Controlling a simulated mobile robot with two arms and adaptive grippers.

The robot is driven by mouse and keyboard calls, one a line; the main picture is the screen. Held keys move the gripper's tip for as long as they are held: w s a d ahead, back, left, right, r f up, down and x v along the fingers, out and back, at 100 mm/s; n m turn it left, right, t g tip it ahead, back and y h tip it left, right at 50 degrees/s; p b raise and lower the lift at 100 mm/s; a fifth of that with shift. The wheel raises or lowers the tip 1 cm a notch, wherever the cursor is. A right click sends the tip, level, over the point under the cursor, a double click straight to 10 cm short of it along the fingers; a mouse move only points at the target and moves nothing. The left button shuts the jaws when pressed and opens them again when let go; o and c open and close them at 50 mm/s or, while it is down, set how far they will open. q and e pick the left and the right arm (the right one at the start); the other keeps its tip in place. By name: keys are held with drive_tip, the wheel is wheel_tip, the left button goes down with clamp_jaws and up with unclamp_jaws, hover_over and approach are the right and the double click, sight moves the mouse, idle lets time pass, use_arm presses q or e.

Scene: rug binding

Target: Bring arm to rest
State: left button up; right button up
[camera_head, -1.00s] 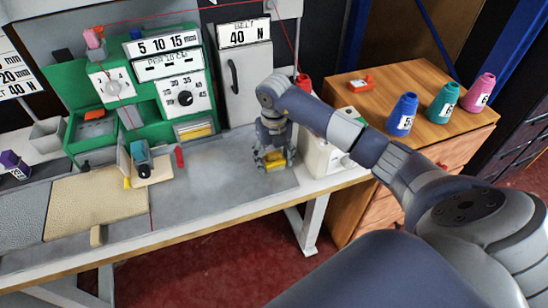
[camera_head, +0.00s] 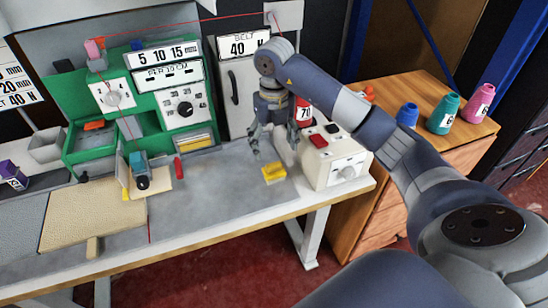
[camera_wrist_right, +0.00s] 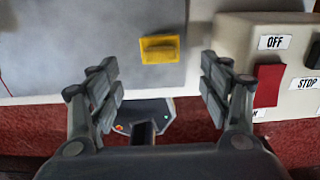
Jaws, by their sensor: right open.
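My right gripper (camera_head: 277,153) is open and empty above the right end of the workbench. A small yellow block (camera_head: 274,173) lies on the grey bench top (camera_head: 215,180) just below and in front of the fingers. In the right wrist view the yellow block (camera_wrist_right: 160,49) lies beyond the two spread fingertips (camera_wrist_right: 160,85), with a gap on all sides. My right arm reaches in from the lower right of the head view. My left gripper is not in view.
A white control box (camera_head: 330,160) with a red switch stands right beside the gripper. A green machine (camera_head: 140,90) stands at the back left. Thread cones, including a teal one (camera_head: 443,114), stand on a wooden cabinet (camera_head: 400,90). A beige rug piece (camera_head: 95,212) lies on the bench's left.

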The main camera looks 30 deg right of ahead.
drive_tip(key=shift+r, duration=0.85)
